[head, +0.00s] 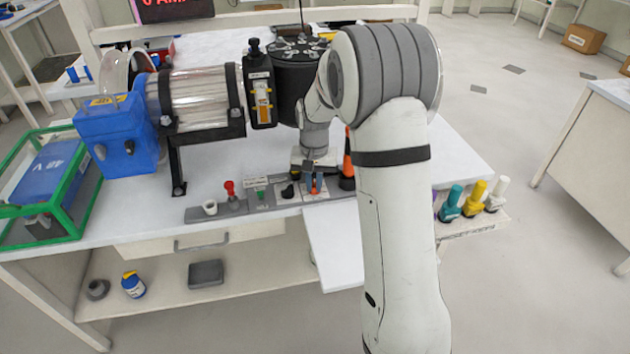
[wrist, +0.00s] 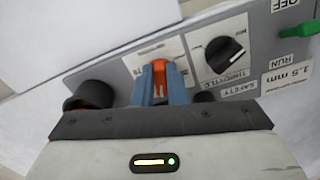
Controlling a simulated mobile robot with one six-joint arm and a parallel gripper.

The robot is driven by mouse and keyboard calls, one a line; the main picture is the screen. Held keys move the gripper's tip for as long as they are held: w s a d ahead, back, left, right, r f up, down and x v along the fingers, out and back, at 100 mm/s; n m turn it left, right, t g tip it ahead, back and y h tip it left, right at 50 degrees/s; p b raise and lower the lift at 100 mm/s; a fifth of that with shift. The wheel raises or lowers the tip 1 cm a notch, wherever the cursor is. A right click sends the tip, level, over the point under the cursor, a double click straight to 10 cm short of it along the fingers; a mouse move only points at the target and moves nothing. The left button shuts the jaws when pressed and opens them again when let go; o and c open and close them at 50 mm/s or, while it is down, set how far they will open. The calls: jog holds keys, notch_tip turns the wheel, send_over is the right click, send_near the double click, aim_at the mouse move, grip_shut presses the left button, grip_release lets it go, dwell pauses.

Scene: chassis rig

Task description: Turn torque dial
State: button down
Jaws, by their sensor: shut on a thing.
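The orange dial (wrist: 158,65) sits on a pale label plate on the grey control panel (wrist: 118,62). I take it for the torque dial, but its label is mostly hidden. My gripper (wrist: 160,90) points down at the panel, its two blue fingers shut on the dial, one on each side. In the head view my gripper (head: 314,186) is low over the right part of the panel (head: 200,215), and a little orange shows between the fingers. The dial's pointer and scale cannot be read.
The black throttle knob (wrist: 225,55) is close beside the fingers, with a green switch (wrist: 300,30) beyond it. A black round part (wrist: 95,93) stands on the other side. A red knob (head: 230,190) and an orange-and-black upright object (head: 347,170) flank the row.

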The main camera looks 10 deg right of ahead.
aim_at(314, 186)
jog(key=shift+w+m, duration=0.1)
jog(key=shift+m, duration=0.5)
jog(key=c, duration=1.5)
grip_release()
jog(key=shift+o, duration=0.2)
jog(key=shift+r, duration=0.1)
notch_tip(314, 186, up, 6)
jog(key=shift+r+p, duration=0.2)
jog(key=shift+p, duration=0.2)
jog(key=shift+r, duration=0.6)
